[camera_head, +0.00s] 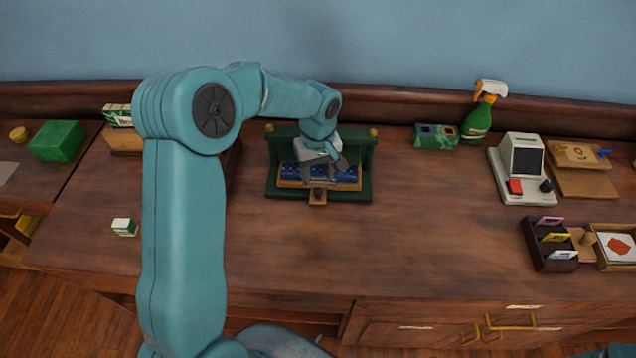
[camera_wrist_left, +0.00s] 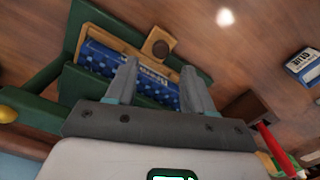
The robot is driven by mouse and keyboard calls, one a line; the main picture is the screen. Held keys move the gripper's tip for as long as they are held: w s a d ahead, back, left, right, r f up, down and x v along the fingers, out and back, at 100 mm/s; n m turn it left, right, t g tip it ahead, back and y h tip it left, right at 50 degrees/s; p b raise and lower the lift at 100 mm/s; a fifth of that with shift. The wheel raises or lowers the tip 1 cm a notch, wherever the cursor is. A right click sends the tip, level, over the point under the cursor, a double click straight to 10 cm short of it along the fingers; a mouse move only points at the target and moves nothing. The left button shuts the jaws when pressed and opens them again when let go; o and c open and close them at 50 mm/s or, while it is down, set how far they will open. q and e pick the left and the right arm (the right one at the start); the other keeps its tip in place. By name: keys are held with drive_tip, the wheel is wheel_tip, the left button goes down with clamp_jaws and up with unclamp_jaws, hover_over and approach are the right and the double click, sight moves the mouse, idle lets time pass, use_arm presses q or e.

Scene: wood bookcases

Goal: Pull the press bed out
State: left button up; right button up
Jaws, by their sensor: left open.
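A green press (camera_head: 367,165) stands on the wooden counter near the back. Its wooden press bed (camera_head: 318,196) carries a blue patterned block (camera_head: 345,174), and a small wooden tab with a dark round knob sticks out of the bed's front. In the left wrist view the bed's tab (camera_wrist_left: 158,45) lies just beyond the fingertips, with the blue block (camera_wrist_left: 105,60) partly behind the fingers. My left gripper (camera_head: 327,172) is over the press from above, with its jaws (camera_wrist_left: 160,66) open and apart from the tab. My right gripper is not in view.
The counter (camera_head: 300,245) in front of the press is clear. To the right are a green box (camera_head: 435,137), a spray bottle (camera_head: 478,120), a white terminal (camera_head: 522,165) and a card holder (camera_head: 548,246).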

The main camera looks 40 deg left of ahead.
sight(318, 190)
use_arm(q)
drive_tip(key=f, duration=0.5)
drive_tip(key=shift+s+d+p, duration=0.15)
drive_tip(key=shift+s+p, duration=0.15)
drive_tip(key=shift+w+f, duration=0.25)
drive_tip(key=shift+f, duration=0.15)
drive_tip(key=shift+s+d+r, duration=0.1)
drive_tip(key=shift+s+r, duration=0.1)
drive_tip(key=shift+s, duration=0.05)
drive_tip(key=shift+w, duration=0.1)
clamp_jaws()
